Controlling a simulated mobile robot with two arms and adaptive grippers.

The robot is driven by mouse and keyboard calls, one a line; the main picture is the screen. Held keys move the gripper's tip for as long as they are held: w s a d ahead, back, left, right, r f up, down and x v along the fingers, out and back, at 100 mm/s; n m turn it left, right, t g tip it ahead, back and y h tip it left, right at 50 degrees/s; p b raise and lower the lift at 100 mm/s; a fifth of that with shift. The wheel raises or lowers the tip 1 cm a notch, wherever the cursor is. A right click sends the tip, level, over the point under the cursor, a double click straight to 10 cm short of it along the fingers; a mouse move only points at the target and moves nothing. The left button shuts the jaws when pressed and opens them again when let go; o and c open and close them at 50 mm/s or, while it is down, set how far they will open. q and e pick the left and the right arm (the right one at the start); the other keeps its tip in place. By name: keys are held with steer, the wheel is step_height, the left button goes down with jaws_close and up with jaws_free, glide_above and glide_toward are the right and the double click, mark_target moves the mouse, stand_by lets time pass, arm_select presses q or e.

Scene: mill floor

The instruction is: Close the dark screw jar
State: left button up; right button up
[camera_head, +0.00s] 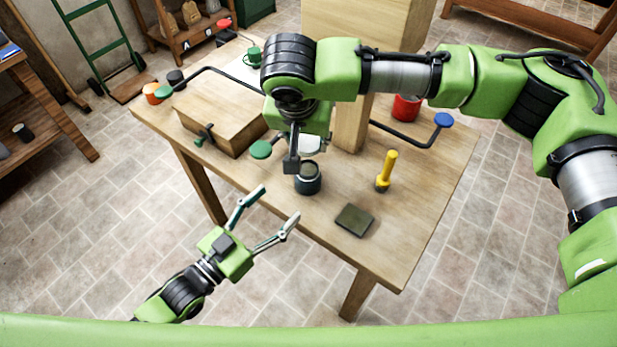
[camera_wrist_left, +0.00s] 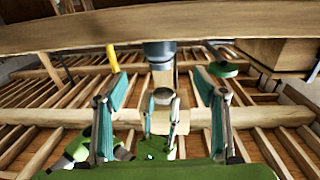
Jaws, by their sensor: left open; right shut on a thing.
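The dark screw jar (camera_head: 308,182) stands upright near the front edge of the table, its round top showing. In the left wrist view, which is upside down, the jar (camera_wrist_left: 160,52) hangs from the table edge at the top. My right gripper (camera_head: 291,165) is pointed down just above and left of the jar. It is shut on a small dark round piece (camera_wrist_left: 162,96) that looks like the lid, apart from the jar in the wrist view. My left gripper (camera_head: 279,208) is open and empty in front of the table edge, its fingers towards the jar.
A wooden box (camera_head: 218,112), a wooden post (camera_head: 352,125) and a red container (camera_head: 406,107) stand farther back.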

mark_target(300, 182)
arm_select(q)
steer(key=x, duration=1.2)
steer(key=c, duration=1.7)
arm_select(e)
steer(key=shift+f, duration=2.45)
